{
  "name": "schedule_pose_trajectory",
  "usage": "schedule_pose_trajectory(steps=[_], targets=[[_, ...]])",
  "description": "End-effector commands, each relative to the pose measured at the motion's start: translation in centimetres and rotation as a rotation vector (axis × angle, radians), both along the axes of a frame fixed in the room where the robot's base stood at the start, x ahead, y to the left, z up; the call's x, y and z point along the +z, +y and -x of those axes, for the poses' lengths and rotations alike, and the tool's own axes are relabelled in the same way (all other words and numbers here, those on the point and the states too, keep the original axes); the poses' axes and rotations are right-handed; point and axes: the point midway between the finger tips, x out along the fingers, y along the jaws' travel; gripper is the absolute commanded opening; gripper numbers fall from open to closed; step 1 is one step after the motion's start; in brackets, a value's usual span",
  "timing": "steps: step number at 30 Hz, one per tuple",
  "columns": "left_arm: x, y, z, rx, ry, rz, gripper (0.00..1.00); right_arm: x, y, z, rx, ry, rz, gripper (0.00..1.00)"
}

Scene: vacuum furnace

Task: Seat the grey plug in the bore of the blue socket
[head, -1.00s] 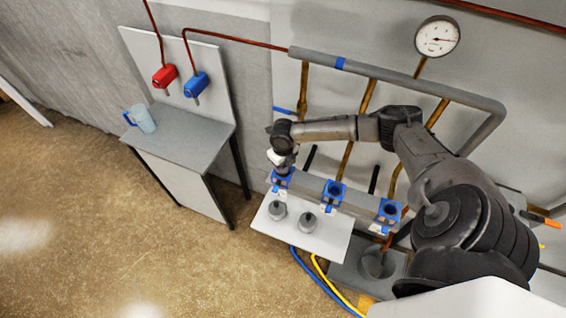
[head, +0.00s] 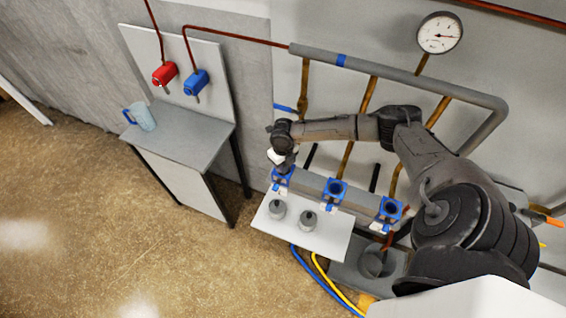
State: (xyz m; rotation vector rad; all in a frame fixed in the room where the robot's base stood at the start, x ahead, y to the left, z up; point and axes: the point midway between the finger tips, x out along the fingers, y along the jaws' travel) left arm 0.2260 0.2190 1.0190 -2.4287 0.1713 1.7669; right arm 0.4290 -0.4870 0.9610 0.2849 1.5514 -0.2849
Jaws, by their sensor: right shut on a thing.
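Three blue sockets sit in a row on a grey rail: a left one (head: 282,182), a middle one (head: 335,190) and a right one (head: 390,208). The middle and right bores look dark and open. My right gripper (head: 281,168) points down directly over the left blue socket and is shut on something. The held thing is mostly hidden by the gripper, so I cannot tell how deep it sits in the bore. Two grey plugs stand on the white shelf below the rail, a left one (head: 277,209) and a right one (head: 308,219). My left gripper is out of view.
The white shelf (head: 325,243) has bare room right of the plugs. A grey table (head: 185,135) with a light-blue mug (head: 143,116) stands at left, below a red box (head: 163,73) and a blue box (head: 196,82). Pipes and a gauge (head: 439,33) line the wall behind.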

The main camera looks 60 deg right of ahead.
Motion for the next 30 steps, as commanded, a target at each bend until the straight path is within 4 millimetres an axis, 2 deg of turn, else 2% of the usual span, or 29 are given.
schedule_pose_trajectory(steps=[14, 15, 24, 30], targets=[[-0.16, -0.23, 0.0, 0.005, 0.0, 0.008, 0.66, -0.55, 0.0, 0.08, 0.0, 0.002, 0.0, 0.12], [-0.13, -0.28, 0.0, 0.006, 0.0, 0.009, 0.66, -0.52, 0.0, 0.08, 0.0, 0.002, 0.0, 0.41], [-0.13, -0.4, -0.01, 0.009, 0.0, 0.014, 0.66, -0.49, 0.0, 0.04, 0.0, 0.001, 0.001, 0.68], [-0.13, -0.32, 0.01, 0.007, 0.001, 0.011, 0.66, -0.47, 0.0, 0.03, 0.0, 0.001, 0.001, 0.68]])
